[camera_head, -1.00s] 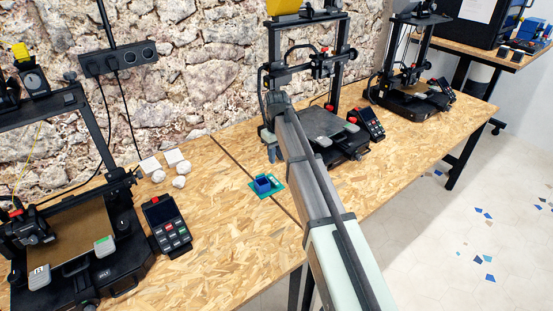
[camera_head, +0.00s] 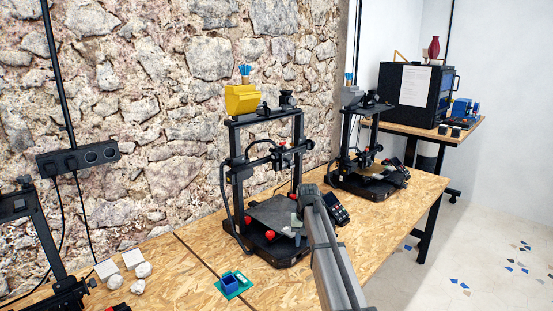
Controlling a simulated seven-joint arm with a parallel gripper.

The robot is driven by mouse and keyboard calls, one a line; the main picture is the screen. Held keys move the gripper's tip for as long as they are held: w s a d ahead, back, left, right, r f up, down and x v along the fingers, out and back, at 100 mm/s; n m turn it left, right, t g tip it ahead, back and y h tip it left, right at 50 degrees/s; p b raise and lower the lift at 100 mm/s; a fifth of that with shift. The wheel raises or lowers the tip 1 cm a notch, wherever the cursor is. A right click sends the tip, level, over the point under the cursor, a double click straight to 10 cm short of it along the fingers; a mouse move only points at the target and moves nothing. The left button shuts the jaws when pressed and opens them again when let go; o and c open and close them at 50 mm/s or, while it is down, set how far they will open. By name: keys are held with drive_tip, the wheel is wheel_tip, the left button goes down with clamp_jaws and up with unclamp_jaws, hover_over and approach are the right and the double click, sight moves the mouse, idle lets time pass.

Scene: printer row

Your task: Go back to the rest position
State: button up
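My arm reaches up from the bottom of the head view, and its end lies in front of the middle printer (camera_head: 275,212). My gripper (camera_head: 298,222) shows only in small part beside the arm, near the right side of that printer's bed. Its fingers are too small and too covered to tell open from shut. A small blue box (camera_head: 229,283) sits on a green mat (camera_head: 238,293) on the wooden table (camera_head: 185,288), to the left of the arm and apart from it.
A second printer (camera_head: 365,175) stands further right. A left printer (camera_head: 40,245) is cut off by the frame. White blocks and crumpled white pieces (camera_head: 138,287) lie at the table's left. A black enclosure (camera_head: 415,95) stands on a back table. The stone wall (camera_head: 150,110) bounds the rear.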

drive_tip(key=d+f+m+t, duration=0.15)
drive_tip(key=d+m, duration=0.85)
drive_tip(key=d, duration=1.9)
drive_tip(key=s+d+f+m, duration=0.3)
drive_tip(key=d+f, duration=0.3)
drive_tip(key=d, duration=0.1)
drive_tip(key=s+a+f+n+g, duration=0.25)
drive_tip(key=s+a+f, duration=0.65)
drive_tip(key=s+f, duration=0.45)
drive_tip(key=s+a+f+n+g, duration=0.2)
drive_tip(key=s+a+f+n, duration=0.2)
drive_tip(key=s+a+f, duration=0.9)
drive_tip(key=s+a+f+n+g, duration=0.1)
drive_tip(key=s+f, duration=0.3)
drive_tip(key=s, duration=0.6)
drive_tip(key=s+a+f+n+g, duration=0.2)
drive_tip(key=s+a+f+n, duration=0.1)
drive_tip(key=s, duration=0.7)
drive_tip(key=s+a+f+n+g, duration=0.1)
drive_tip(key=s+f, duration=0.4)
drive_tip(key=s, duration=0.6)
drive_tip(key=shift+a+f+n+g, duration=0.2)
drive_tip(key=shift+a+n+g, duration=0.2)
drive_tip(key=shift+a+n, duration=0.2)
